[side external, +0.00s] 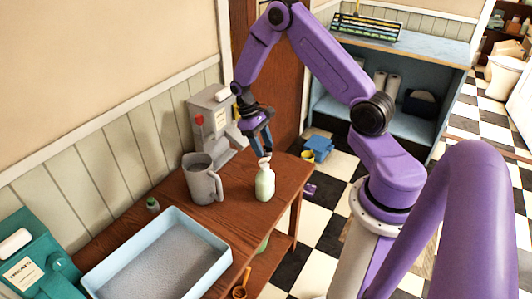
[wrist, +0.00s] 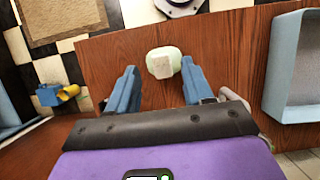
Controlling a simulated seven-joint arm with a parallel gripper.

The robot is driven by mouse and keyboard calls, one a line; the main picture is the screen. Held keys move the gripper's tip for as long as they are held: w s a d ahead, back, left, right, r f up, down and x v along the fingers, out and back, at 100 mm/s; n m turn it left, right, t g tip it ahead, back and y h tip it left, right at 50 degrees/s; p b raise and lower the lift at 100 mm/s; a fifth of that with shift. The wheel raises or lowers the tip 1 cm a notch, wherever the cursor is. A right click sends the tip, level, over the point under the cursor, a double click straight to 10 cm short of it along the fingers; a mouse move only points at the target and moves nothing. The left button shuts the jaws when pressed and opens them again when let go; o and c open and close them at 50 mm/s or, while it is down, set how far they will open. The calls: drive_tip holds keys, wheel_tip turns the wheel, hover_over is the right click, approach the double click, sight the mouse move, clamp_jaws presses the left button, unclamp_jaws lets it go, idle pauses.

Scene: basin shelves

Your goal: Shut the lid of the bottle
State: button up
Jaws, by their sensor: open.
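The pale green bottle (side external: 265,184) stands upright near the right end of the wooden table. Its white lid (side external: 265,160) is at the top; in the side view its upper part looks raised, but it is too small to tell how far open it is. My gripper (side external: 263,148) is open, pointing down just above the bottle. In the wrist view the bottle's lid (wrist: 165,65) shows from above, between and slightly beyond the two blue fingertips (wrist: 159,70). No contact is visible.
A grey pitcher (side external: 202,180) and a grey dispenser (side external: 211,122) stand left of the bottle. A light blue tray (side external: 222,240), a small green bottle (side external: 152,204) and a teal box (side external: 40,255) are farther left. The table's edge (side external: 291,190) is close on the bottle's right.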

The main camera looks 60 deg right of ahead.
sight(269, 158)
drive_tip(key=shift+x, duration=1.65)
clamp_jaws()
drive_tip(key=shift+s+f+t, duration=0.1)
drive_tip(key=shift+t, duration=0.2)
drive_tip(key=shift+s+f+t, duration=0.35)
drive_tip(key=shift+s+t, duration=0.1)
drive_tip(key=shift+t, duration=0.6)
drive_tip(key=shift+s+f+t, duration=0.3)
drive_tip(key=shift+s+t, duration=0.1)
drive_tip(key=shift+t, duration=0.6)
drive_tip(key=shift+s+f+t, duration=0.35)
drive_tip(key=shift+s+t, duration=0.1)
drive_tip(key=shift+t, duration=0.6)
